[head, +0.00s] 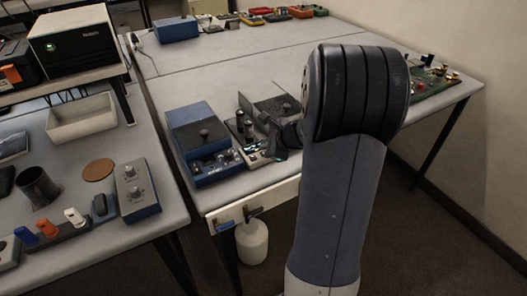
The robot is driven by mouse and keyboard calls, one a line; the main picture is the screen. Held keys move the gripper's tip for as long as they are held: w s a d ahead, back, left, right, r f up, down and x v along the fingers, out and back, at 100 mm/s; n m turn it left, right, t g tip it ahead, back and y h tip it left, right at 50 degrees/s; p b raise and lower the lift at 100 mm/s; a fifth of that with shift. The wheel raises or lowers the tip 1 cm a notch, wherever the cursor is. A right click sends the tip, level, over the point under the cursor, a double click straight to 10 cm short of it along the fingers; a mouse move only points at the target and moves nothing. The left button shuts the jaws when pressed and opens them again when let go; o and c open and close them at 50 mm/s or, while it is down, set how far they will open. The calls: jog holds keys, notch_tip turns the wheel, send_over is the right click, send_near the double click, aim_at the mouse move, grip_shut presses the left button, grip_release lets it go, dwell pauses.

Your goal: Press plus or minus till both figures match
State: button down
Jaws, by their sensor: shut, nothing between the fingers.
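My own arm rises in front of the right-hand table. My gripper (277,143) is a small dark shape at the arm's left side, partly hidden by the arm. It is shut and empty, over or beside a small device (250,152) with dark upright parts near the table's front edge. I cannot tell whether it touches anything. A blue box with a dark top (200,128) and a row of small knobs or buttons stands just left of it. No plus or minus key and no figures can be read at this size.
The left table holds a white tray (83,128), a dark mug (38,186) and a blue-grey knob box (137,190).

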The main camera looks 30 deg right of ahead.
notch_tip(320, 180, up, 5)
jog(key=p, duration=0.4)
dwell(0.8)
